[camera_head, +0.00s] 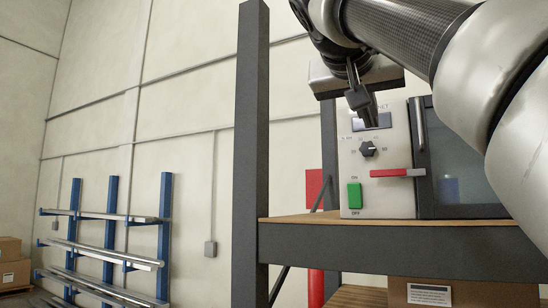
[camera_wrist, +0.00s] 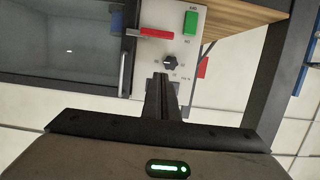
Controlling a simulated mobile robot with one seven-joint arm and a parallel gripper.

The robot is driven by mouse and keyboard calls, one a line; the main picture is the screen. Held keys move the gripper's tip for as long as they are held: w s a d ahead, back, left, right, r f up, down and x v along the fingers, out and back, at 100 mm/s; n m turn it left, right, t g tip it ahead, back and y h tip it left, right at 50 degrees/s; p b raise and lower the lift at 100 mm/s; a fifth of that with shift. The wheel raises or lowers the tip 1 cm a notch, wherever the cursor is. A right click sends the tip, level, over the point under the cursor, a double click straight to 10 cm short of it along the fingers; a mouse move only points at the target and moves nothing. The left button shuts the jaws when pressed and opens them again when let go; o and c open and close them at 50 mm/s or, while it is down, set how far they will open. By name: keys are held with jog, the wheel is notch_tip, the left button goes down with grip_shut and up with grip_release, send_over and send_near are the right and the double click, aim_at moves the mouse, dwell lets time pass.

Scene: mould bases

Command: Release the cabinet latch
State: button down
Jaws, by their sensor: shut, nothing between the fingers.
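The cabinet (camera_head: 400,200) stands on a wooden-topped shelf, with a pale control panel left of a dark glazed door (camera_head: 460,160). A red latch handle (camera_head: 390,173) with a grey end lies level across the panel near the door edge. It also shows in the wrist view (camera_wrist: 156,33), where the picture is upside down. My gripper (camera_head: 368,118) is shut and empty, in front of the upper panel by the display, above the knob and latch. In the wrist view its fingers (camera_wrist: 163,80) point toward the black knob. I cannot tell whether they touch the panel.
A black knob (camera_head: 368,149) and a green switch (camera_head: 354,196) are on the panel. A vertical door handle (camera_head: 420,125) stands right of it. A dark post (camera_head: 251,150) rises at the shelf's left. A cardboard box (camera_head: 440,290) sits below. Blue racks hold bars at far left.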

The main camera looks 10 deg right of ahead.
jog(key=p, duration=0.2)
send_over(398, 174)
jog(key=a, duration=0.4)
notch_tip(398, 174, down, 2)
notch_tip(398, 174, down, 4)
jog(key=shift+w+a+f+b, duration=0.1)
jog(key=shift+f+b, duration=0.1)
jog(key=shift+b, duration=0.5)
